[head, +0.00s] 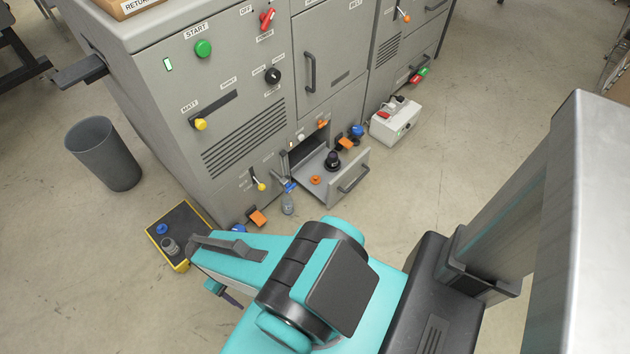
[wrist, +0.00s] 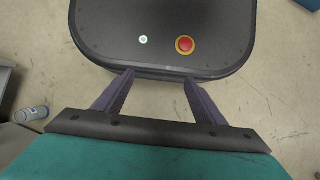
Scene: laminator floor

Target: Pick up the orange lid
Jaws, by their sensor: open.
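The orange lid (head: 315,180) is a small, round, flat piece. In the head view it lies inside the pulled-out grey drawer (head: 352,182), low on the machine. A black jar-like object (head: 332,161) stands behind and right of it in the drawer. My gripper (wrist: 159,78) shows in the wrist view with its two fingers apart and nothing between them. It is above a dark rounded panel with a red button, away from the drawer. The lid does not show in the wrist view.
The grey machine (head: 190,80) stands behind the drawer. A grey bottle (head: 288,204) stands on the floor left of the drawer.

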